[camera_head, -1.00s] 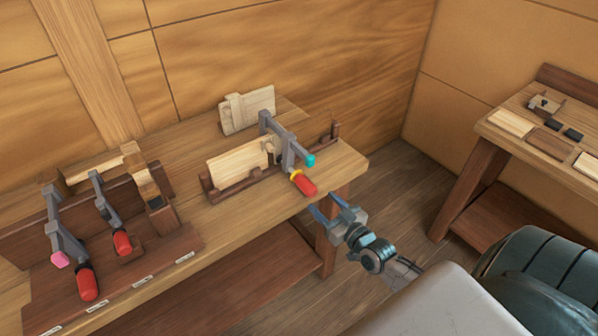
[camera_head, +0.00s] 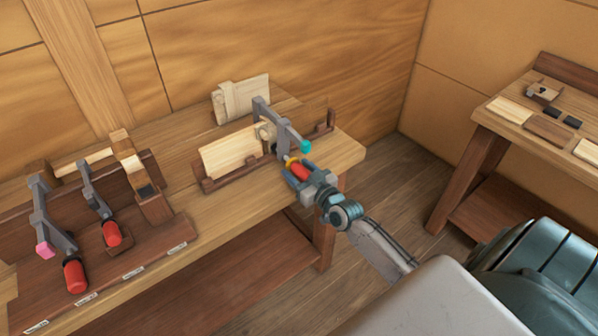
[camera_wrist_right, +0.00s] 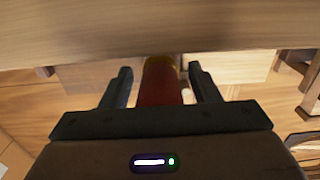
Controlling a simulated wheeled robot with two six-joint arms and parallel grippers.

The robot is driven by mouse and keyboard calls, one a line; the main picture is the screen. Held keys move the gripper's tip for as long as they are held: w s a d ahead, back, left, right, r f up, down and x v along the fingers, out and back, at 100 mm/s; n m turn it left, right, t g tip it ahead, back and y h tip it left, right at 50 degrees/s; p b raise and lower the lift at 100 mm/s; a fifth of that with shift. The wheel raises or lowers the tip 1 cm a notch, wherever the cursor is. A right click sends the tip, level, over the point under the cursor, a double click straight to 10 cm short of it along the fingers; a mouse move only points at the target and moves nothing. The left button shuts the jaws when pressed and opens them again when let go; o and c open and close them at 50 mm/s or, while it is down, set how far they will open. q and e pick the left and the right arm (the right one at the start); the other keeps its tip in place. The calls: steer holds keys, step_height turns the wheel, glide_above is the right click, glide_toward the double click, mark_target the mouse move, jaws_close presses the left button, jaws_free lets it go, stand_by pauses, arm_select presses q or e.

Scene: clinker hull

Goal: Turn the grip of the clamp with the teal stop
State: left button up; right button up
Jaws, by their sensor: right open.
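The clamp with the teal stop (camera_head: 306,146) stands on the bench, its grey bar (camera_head: 279,121) reaching over a pale board (camera_head: 230,151) in a dark wooden holder. Its red grip (camera_head: 301,172) with a yellow collar points toward me. My right gripper (camera_head: 293,175) is open, with its fingers around the red grip. In the right wrist view the red grip (camera_wrist_right: 161,84) lies between the two open fingers (camera_wrist_right: 158,88), with a visible gap on each side. My left gripper is not in view.
A dark rack at the left holds other red-gripped clamps, one with a pink stop (camera_head: 45,250). A small pale board (camera_head: 241,98) leans behind the holder. A second table (camera_head: 488,125) stands at the right, with open floor between.

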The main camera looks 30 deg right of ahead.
steer(key=c, duration=1)
steer(key=m+b, duration=0.1)
steer(key=m, duration=0.2)
steer(key=shift+m+y, duration=0.3)
steer(key=shift+m, duration=0.1)
steer(key=shift+m+b, duration=0.45)
steer(key=shift+m, duration=0.25)
steer(key=o, duration=1)
